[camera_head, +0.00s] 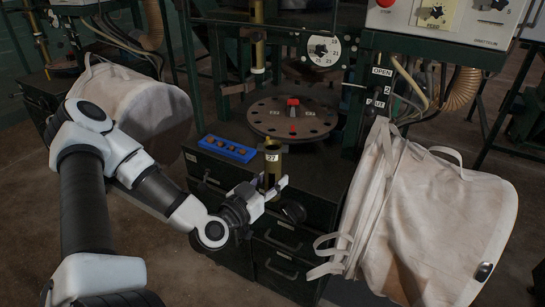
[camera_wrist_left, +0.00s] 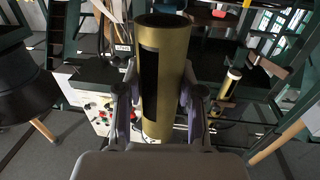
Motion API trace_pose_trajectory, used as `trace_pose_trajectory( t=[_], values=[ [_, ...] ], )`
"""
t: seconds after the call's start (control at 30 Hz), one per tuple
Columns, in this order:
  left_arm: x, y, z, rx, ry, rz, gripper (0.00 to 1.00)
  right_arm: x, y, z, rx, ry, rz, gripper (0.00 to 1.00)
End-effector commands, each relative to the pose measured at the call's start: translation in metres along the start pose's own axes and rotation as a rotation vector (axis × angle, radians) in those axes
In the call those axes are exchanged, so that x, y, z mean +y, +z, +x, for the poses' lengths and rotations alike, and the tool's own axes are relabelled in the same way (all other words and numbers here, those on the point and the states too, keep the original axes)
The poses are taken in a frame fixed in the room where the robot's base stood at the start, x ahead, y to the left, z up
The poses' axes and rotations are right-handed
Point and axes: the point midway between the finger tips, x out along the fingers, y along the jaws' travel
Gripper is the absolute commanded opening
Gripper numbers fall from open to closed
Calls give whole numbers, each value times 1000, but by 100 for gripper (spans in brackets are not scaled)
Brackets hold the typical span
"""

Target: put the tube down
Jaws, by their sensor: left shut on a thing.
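The tube (camera_head: 272,161) is a brass-coloured cylinder with a label reading 27 in the head view. It stands upright above the front of the dark drawer cabinet (camera_head: 330,172). My left gripper (camera_head: 270,186) is shut on the tube near its lower part. In the left wrist view the tube (camera_wrist_left: 164,75) fills the middle, with a dark slot down its side and an open top. The fingers of my left gripper (camera_wrist_left: 160,108) sit on both sides of it. My right gripper is not seen.
A blue tray (camera_head: 227,149) with several small knobs lies on the cabinet, left of the tube. A round plate with holes (camera_head: 292,117) is behind it. Pale bulk bags hang at right (camera_head: 435,215) and left (camera_head: 130,100). Cabinet top right of the tube looks clear.

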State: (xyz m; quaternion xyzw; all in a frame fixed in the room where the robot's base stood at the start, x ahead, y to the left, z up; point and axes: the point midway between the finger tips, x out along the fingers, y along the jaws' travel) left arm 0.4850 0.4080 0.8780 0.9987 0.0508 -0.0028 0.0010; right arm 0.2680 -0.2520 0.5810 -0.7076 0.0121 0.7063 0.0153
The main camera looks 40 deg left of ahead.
Motion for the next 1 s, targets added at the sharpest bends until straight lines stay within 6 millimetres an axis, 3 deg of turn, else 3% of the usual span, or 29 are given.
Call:
trace_pose_trajectory(
  t=[0.2, 0.37, 0.7, 0.9, 1.0],
  values=[
    [5, 16, 24, 12, 3, -1, 0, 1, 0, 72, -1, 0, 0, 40],
    [12, 14, 52, 5, 6, 14, 0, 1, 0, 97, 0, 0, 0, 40],
    [28, 13, 134, 3, 5, 6, 0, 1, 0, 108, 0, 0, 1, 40],
    [32, 16, 158, 2, 4, 2, 0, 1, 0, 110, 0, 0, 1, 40],
    [30, 40, 155, -3, 2, -2, 0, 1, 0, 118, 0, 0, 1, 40]
  ],
)
